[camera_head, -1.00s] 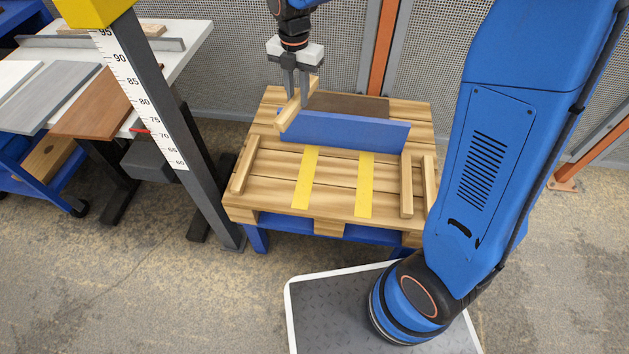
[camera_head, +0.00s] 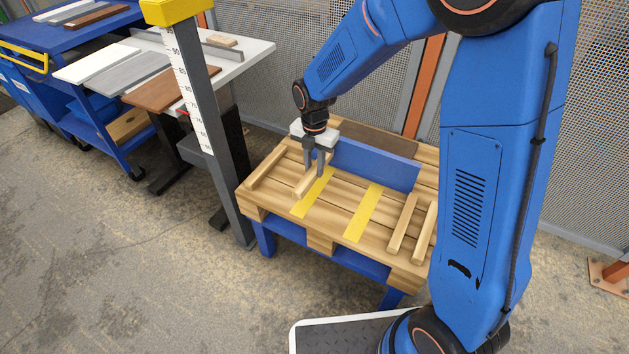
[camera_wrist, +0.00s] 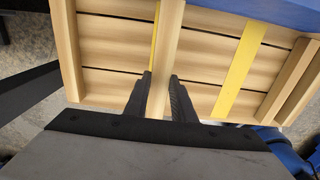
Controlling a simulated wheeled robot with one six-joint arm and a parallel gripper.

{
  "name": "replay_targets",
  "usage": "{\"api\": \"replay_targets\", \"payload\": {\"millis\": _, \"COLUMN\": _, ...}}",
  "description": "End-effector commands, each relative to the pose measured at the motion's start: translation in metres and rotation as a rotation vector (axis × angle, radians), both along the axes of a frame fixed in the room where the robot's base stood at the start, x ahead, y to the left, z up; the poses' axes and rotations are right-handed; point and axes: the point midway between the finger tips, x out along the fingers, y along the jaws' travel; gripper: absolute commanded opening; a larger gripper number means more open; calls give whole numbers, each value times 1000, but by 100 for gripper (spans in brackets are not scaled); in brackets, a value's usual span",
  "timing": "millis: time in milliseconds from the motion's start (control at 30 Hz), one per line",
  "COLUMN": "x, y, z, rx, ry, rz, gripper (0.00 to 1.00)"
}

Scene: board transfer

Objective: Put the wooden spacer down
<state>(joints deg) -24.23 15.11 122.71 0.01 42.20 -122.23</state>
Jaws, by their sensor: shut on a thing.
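My gripper (camera_head: 317,166) is shut on a wooden spacer (camera_head: 304,187), a pale straight bar. It is low over the wooden pallet top (camera_head: 333,223), beside and partly over the left yellow strip (camera_head: 304,207). I cannot tell whether the spacer touches the planks. In the wrist view the spacer (camera_wrist: 167,45) runs away between the fingers (camera_wrist: 159,97) and hides part of the left yellow strip (camera_wrist: 154,38). The right yellow strip (camera_head: 362,212) is bare. Another spacer (camera_head: 266,167) lies at the pallet's left edge, and two (camera_head: 402,223) lie at its right.
A blue board (camera_head: 370,163) stands on edge behind the strips, with a brown board (camera_head: 380,140) behind it. A dark post with a scale (camera_head: 215,140) rises at the pallet's left. A white table (camera_head: 245,58) with boards stands further left.

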Motion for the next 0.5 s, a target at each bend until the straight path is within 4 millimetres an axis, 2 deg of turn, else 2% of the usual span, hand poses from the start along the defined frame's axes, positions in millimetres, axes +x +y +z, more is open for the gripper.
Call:
{"api": "replay_targets", "payload": {"millis": 100, "x": 0, "y": 0, "z": -14, "rx": 0, "ry": 1, "rz": 0, "gripper": 0}}
{"api": "replay_targets", "payload": {"millis": 367, "x": 0, "y": 0, "z": -29, "rx": 0, "ry": 1, "rz": 0, "gripper": 0}}
{"api": "replay_targets", "payload": {"millis": 500, "x": 0, "y": 0, "z": -49, "rx": -1, "ry": 2, "rz": 0, "gripper": 0}}
